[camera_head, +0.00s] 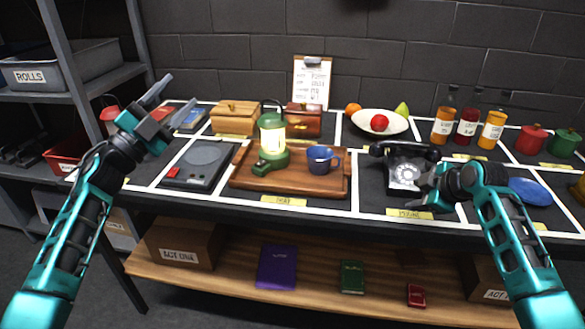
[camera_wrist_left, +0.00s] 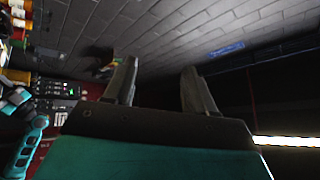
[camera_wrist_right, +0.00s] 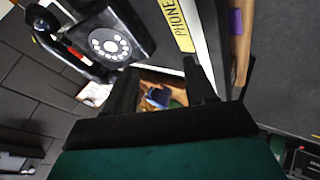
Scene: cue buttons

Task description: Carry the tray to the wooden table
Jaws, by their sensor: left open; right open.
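The brown wooden tray (camera_head: 300,182) lies on the dark table top in the middle of the head view, behind a yellow label. A lit green lantern (camera_head: 272,148) and a blue mug (camera_head: 322,158) stand on it. My left gripper (camera_head: 160,92) is raised at the left, apart from the tray, open and empty; its fingers (camera_wrist_left: 160,85) point toward the wall in the left wrist view. My right gripper (camera_head: 422,188) is open and empty at the table's front edge, by the black telephone (camera_head: 403,172), right of the tray. No separate wooden table is clearly identifiable.
Wooden boxes (camera_head: 236,116) and a fruit bowl (camera_head: 380,122) stand behind; bottles (camera_head: 467,124) are at the right. A wooden lower shelf (camera_head: 230,275) holds cartons and books. A metal rack (camera_head: 75,85) stands left.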

